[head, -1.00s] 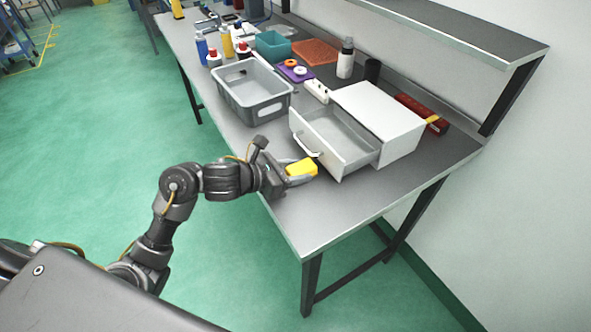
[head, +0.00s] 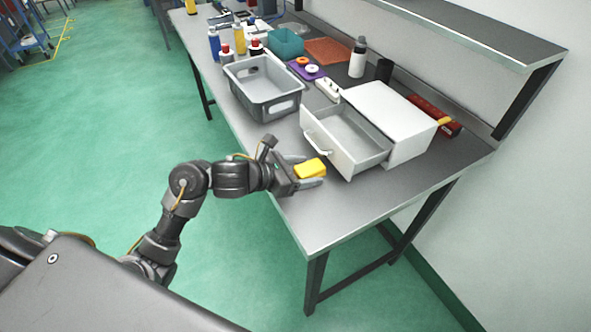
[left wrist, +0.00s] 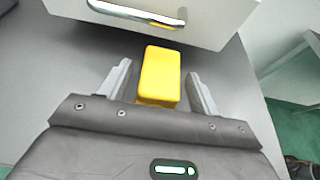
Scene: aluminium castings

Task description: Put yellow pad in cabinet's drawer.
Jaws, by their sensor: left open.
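The yellow pad (head: 310,168) lies on the workbench in front of the cabinet. In the left wrist view the yellow pad (left wrist: 160,75) sits between the two fingers of my left gripper (left wrist: 160,88), with a gap on each side. My left gripper (head: 308,171) is open around the pad in the head view. The white cabinet (head: 392,112) stands on the bench with its drawer (head: 330,147) pulled out, and the inside that shows looks empty. The drawer's front and handle (left wrist: 140,12) are just beyond the pad in the left wrist view. My right gripper is not in view.
A grey bin (head: 268,98) stands left of the drawer on the workbench (head: 330,218). Bottles, a teal box (head: 286,43) and an orange mat (head: 328,51) are farther back. A red box (head: 440,118) lies behind the cabinet. The bench's front right corner is clear.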

